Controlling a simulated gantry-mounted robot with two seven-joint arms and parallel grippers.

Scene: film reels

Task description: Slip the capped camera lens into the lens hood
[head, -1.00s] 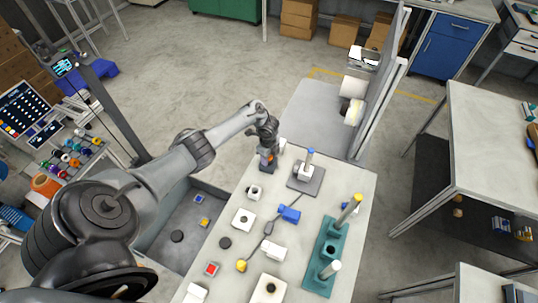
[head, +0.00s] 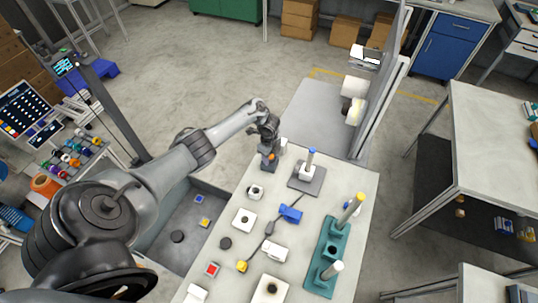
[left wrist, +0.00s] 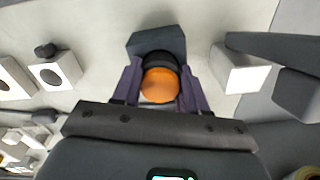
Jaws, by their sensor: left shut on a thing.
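The capped camera lens (left wrist: 160,84), a dark round body with an orange cap, sits between the purple fingers of my left gripper (left wrist: 160,72). The left gripper is shut on it. A dark angular block (left wrist: 147,38), apparently the lens hood, is right at the far side of the lens in the left wrist view. I cannot tell how far the lens is inside it. In the head view, my left gripper (head: 269,146) is low over the table's far left corner, with the orange cap (head: 270,156) and dark block (head: 267,166) beneath it. My right gripper is not in view.
A white block (left wrist: 236,70) stands close to the right of the gripper in the left wrist view. A grey plate with a blue-topped post (head: 309,168), a blue piece (head: 290,214), white blocks (head: 244,219) and a teal rack (head: 322,270) stand on the white table (head: 345,180).

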